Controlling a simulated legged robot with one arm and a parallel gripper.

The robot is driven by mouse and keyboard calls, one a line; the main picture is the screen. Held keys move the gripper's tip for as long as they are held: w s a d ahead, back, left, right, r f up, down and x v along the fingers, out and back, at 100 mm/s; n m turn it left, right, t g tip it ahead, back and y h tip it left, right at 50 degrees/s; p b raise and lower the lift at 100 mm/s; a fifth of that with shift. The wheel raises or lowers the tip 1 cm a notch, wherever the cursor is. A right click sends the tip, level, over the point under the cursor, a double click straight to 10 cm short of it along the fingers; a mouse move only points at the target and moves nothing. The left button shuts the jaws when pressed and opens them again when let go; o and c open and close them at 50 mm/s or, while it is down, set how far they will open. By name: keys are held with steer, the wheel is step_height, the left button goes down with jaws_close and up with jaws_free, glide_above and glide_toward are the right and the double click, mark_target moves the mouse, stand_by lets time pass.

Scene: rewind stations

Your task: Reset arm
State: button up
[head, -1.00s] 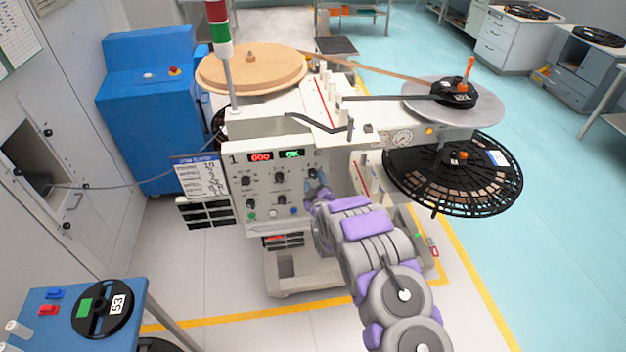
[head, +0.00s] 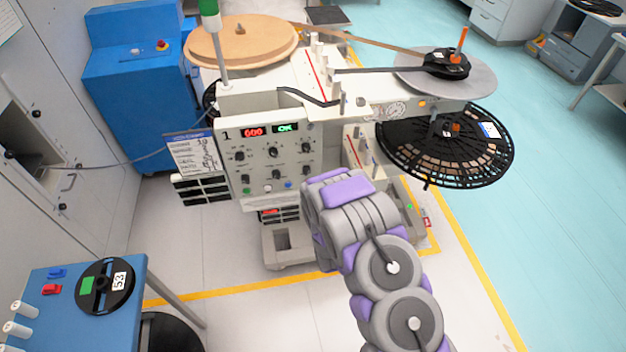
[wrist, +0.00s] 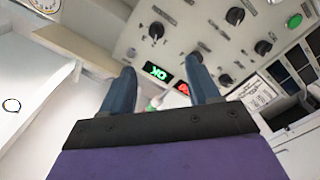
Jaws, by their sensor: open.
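My arm shows in the head view in grey and purple, folded in front of the rewind station (head: 270,107). My gripper is hidden behind the arm there. In the wrist view my gripper (wrist: 162,86) shows two blue-grey fingers spread apart with nothing between them. They point toward the station's control panel (wrist: 190,40), which appears upside down with its knobs and a green OK display (wrist: 157,71). The fingers appear apart from the panel.
A blue cart (head: 60,325) with a black reel (head: 104,286) stands at the lower left. A large black reel (head: 445,148) juts out at the station's right. A blue cabinet (head: 135,70) stands behind left. The teal floor at right is clear.

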steer(key=shift+s+d, duration=0.1)
steer(key=shift+s, duration=0.25)
stand_by(0.3)
steer(key=w+d+r+m+g+h, duration=0.2)
steer(key=d+r+m+g+h, duration=0.15)
steer(key=d+r, duration=0.25)
steer(key=s+d+r+m+g+h+b, duration=0.1)
steer(key=s+d+r+m+g, duration=0.15)
steer(key=s, duration=0.25)
steer(key=s+d+r+m+g, duration=0.1)
steer(key=s+d+r+g, duration=0.2)
steer(key=s+d+r, duration=0.15)
steer(key=s+d+r+m+g, duration=0.1)
steer(key=s+d+r+g, duration=0.1)
steer(key=s, duration=1)
steer(key=s+d+r+m+g, duration=0.1)
steer(key=s+r+g, duration=0.3)
steer(key=s, duration=0.9)
steer(key=s+d+r+m+g+b, duration=0.1)
steer(key=s+d+r+m+g, duration=0.1)
steer(key=s, duration=1.1)
step_height(320, 180, up, 3)
steer(key=shift+s+d+r+m+g, duration=0.1)
steer(key=shift+s+d+m+g, duration=0.15)
steer(key=shift+m+g, duration=0.6)
steer(key=shift+w+n+g+h, duration=0.1)
steer(key=shift+n+g+h, duration=0.15)
